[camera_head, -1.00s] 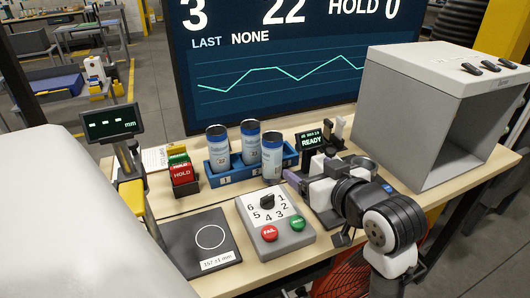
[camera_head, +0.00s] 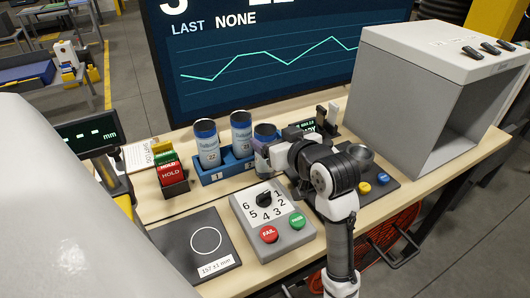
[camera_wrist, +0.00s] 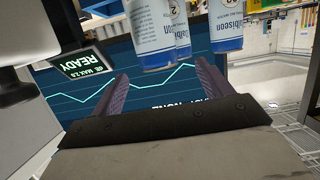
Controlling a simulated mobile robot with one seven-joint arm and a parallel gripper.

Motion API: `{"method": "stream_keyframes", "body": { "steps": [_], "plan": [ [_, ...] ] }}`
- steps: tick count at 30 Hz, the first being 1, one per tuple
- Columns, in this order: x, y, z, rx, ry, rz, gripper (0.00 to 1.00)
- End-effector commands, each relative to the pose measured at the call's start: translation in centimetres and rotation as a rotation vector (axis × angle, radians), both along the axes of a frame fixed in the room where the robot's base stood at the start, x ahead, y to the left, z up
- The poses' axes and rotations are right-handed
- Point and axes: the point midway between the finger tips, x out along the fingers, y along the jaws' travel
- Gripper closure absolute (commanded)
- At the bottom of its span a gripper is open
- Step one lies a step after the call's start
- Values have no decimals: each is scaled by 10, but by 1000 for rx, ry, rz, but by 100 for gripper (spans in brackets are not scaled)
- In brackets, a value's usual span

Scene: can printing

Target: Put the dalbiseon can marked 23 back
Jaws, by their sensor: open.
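Three blue-and-white cans stand upright in a blue rack (camera_head: 217,176): a left can (camera_head: 207,146), a middle can (camera_head: 241,134) and a right can (camera_head: 265,133). Their small numbers are too unclear for me to say which is 23. My gripper (camera_head: 264,163) is by the right can and partly covers it. In the wrist view my gripper (camera_wrist: 165,80) is open, with nothing between its fingers. The cans show upside down there, one (camera_wrist: 152,40) just beyond the fingertips and another (camera_wrist: 226,28) to the right. I cannot tell whether a finger touches a can.
A grey box (camera_head: 425,90) with an open front stands at the back right. A dial panel (camera_head: 272,215) with red and green buttons is in front of the rack. A HOLD card holder (camera_head: 172,180) stands left of it. A black circle pad (camera_head: 195,245) lies front left.

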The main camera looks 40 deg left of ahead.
Motion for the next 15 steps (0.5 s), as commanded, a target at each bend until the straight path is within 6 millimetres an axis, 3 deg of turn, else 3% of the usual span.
{"method": "stream_keyframes", "body": {
  "steps": [15],
  "plan": [
    [23, 50, -13, -2, 1, 0, 22]
  ]
}}
